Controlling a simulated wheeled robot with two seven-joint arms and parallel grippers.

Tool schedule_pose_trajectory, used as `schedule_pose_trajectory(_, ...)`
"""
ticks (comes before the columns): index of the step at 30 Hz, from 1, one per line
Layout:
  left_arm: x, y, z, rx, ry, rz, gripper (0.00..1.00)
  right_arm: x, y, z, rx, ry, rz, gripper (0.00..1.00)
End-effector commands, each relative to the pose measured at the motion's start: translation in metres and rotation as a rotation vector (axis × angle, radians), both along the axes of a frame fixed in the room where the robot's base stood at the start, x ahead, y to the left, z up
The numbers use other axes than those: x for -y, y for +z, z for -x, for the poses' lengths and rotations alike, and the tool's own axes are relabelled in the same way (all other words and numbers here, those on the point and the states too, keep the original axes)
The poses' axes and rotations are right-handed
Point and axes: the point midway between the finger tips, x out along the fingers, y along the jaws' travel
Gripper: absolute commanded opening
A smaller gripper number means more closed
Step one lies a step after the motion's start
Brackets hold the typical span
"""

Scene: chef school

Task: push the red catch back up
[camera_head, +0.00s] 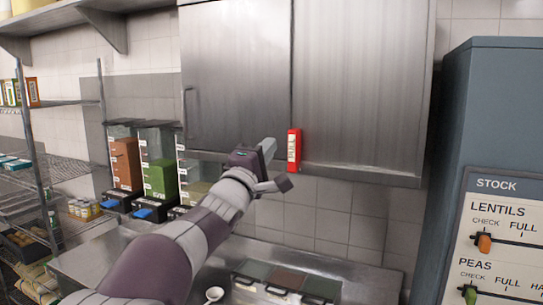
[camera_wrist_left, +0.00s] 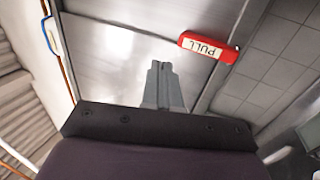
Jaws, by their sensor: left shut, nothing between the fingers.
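The red catch (camera_head: 294,150) is a small upright bar with a white "PULL" label, on the lower edge of a steel wall cabinet (camera_head: 360,90), at the seam between its two doors. It also shows in the left wrist view (camera_wrist_left: 208,47), right of the fingers. My left gripper (camera_head: 270,146) is shut and empty, just left of the catch in the head view. In the left wrist view its fingertips (camera_wrist_left: 161,66) are together and a gap shows between them and the catch. My right gripper is in neither view.
Below the cabinet is a steel counter (camera_head: 375,283) with a tray of lidded compartments (camera_head: 287,280). Several food dispensers (camera_head: 160,165) stand at the left. A blue-grey cabinet with a stock board (camera_head: 500,240) stands at the right. A wire shelf (camera_head: 50,165) is at far left.

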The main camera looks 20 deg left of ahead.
Motion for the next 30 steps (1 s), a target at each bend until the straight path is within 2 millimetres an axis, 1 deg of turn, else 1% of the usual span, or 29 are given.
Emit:
schedule_pose_trajectory(1,-0.001,-0.002,0.008,0.002,0.002,0.001,0.00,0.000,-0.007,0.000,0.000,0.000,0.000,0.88)
schedule_pose_trajectory(3,-0.002,-0.001,0.017,0.002,0.001,0.000,0.00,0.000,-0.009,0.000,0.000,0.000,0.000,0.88)
schedule_pose_trajectory(7,-0.002,0.000,0.025,0.001,0.001,0.001,0.00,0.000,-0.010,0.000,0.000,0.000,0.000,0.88)
schedule_pose_trajectory(22,-0.002,0.001,0.027,0.001,0.002,-0.005,0.00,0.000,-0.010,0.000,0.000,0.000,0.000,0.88)
schedule_pose_trajectory(23,-0.003,0.001,0.026,0.003,0.008,-0.019,0.00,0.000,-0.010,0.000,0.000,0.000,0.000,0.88)
schedule_pose_trajectory(25,-0.005,-0.003,0.025,-0.010,0.056,-0.116,0.00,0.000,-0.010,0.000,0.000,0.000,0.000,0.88)
schedule_pose_trajectory(26,-0.009,-0.008,0.023,-0.030,0.098,-0.184,0.00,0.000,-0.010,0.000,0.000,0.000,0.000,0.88)
schedule_pose_trajectory(28,-0.025,-0.049,0.018,-0.166,0.219,-0.389,0.00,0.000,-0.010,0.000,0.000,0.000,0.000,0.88)
schedule_pose_trajectory(29,-0.033,-0.077,0.017,-0.262,0.264,-0.494,0.00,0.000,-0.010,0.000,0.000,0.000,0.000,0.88)
schedule_pose_trajectory(30,-0.040,-0.120,0.021,-0.398,0.294,-0.635,0.00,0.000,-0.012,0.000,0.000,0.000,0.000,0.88)
